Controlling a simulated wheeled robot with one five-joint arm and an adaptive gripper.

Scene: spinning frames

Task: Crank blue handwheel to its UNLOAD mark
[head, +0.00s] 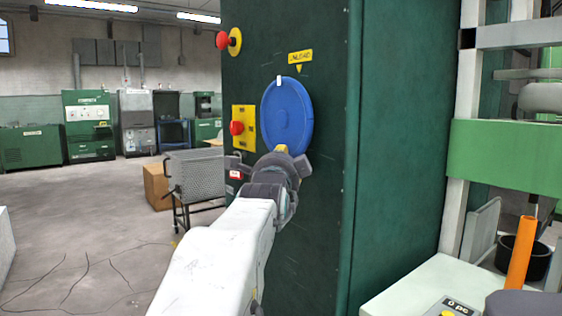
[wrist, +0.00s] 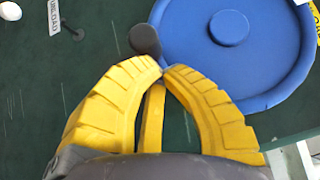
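The blue handwheel (head: 287,113) is on the side of a dark green cabinet. Its white mark (head: 279,80) is on the upper rim, a little left of the pointer of the yellow UNLOAD sign (head: 300,57). My gripper (head: 281,149) is at the wheel's lower edge. In the wrist view the yellow fingertips (wrist: 164,69) meet with almost no gap. The wheel's dark grey crank knob (wrist: 145,39) shows just past the tips, outside the fingers. The fingertips hide part of its lower end, so I cannot tell if they touch it. The wheel fills the upper right there (wrist: 229,65).
A red button on a yellow plate (head: 243,128) is left of the wheel, and another red button (head: 223,40) is higher up. A mesh cart (head: 197,172) and a cardboard box (head: 157,187) stand behind at left. A green-and-white machine frame (head: 505,155) is at right.

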